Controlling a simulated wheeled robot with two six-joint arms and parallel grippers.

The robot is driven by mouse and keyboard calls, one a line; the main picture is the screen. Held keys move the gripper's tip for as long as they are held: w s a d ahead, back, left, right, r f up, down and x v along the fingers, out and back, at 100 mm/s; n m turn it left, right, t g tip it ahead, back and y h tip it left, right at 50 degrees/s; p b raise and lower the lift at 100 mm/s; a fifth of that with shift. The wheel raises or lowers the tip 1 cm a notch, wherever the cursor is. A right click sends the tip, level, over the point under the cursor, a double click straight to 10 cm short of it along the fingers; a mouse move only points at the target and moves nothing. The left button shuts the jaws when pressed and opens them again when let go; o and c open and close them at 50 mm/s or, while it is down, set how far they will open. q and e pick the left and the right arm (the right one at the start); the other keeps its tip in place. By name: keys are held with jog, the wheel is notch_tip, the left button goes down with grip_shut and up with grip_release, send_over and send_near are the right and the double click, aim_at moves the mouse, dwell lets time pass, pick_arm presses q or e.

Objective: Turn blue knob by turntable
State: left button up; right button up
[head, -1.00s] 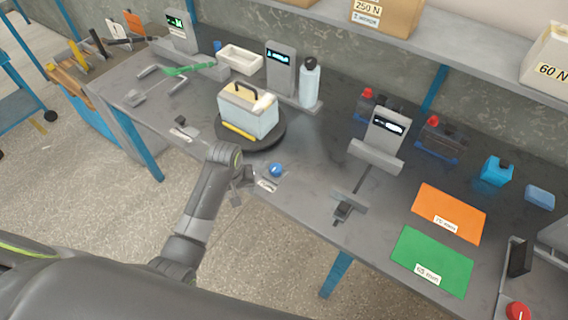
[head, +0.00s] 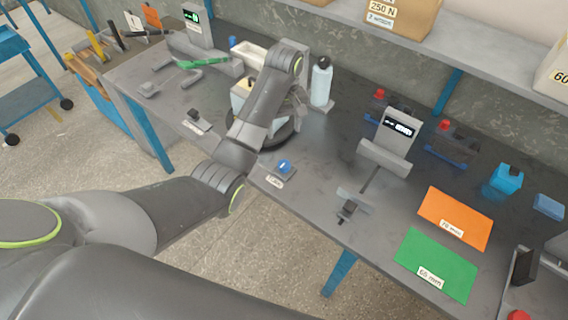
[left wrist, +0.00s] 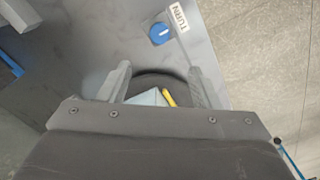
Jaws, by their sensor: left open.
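The blue knob (head: 284,166) sits on the table's front edge by a label reading TURN (head: 273,181). It also shows in the left wrist view (left wrist: 159,34), beyond my fingertips and apart from them. The dark round turntable (head: 284,138) is behind the knob, partly hidden by my left arm; its rim shows between my fingers in the left wrist view (left wrist: 160,78). A light box (head: 239,92) on it is mostly covered by my arm. My left gripper (left wrist: 158,74) is open and empty, above the turntable. My right gripper is out of view.
A bottle (head: 321,82) stands behind the turntable. A grey stand with a display (head: 396,130) is to the right, with orange (head: 455,217) and green (head: 436,262) mats beyond. The table around the knob is mostly clear.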

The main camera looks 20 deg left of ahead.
pick_arm(q)
jog(key=b, duration=0.2)
send_over(284, 163)
notch_tip(284, 163, down, 5)
notch_tip(284, 163, down, 9)
jog(key=shift+s+p, duration=0.1)
jog(key=shift+p, duration=0.35)
jog(key=shift+f, duration=0.7)
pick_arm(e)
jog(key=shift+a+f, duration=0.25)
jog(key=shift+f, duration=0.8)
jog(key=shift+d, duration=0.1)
pick_arm(q)
jog(key=c, duration=1)
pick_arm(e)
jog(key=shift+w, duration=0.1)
